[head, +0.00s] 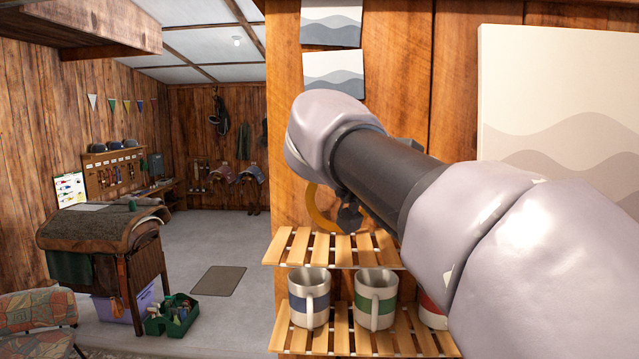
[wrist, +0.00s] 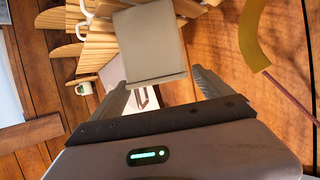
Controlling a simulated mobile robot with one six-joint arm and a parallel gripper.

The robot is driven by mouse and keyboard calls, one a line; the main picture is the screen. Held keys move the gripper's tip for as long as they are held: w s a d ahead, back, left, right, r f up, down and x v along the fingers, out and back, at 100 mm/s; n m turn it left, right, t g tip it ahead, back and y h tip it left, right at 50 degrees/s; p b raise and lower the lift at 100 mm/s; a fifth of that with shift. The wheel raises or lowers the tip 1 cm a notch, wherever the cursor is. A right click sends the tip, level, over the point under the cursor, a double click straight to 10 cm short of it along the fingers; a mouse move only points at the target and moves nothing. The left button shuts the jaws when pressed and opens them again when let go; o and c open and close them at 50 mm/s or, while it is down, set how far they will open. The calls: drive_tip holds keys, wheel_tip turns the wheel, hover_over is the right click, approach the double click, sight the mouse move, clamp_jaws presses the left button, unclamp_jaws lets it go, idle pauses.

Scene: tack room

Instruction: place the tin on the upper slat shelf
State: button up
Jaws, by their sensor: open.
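A plain grey-beige, box-shaped tin (wrist: 152,45) shows in the wrist view, between the two fingers of my gripper (wrist: 158,72). The fingers are apart, one on each side of it. I cannot tell whether they touch it. In the head view my arm hides the tin and most of the gripper. The upper slat shelf (head: 300,247), of light wooden slats, shows below my arm, its right part covered. Slats (wrist: 96,52) also show beside and behind the tin in the wrist view. Whether the tin rests on them is hidden.
The lower slat shelf (head: 340,340) holds a blue-banded mug (head: 309,300), a green-banded mug (head: 375,300) and a partly hidden red one (head: 432,313). A yellow curved piece (head: 318,208) is on the wall behind my arm. Open floor (head: 215,300) lies left.

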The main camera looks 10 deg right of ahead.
drive_tip(key=v, duration=1.2)
drive_tip(key=shift+f, duration=0.15)
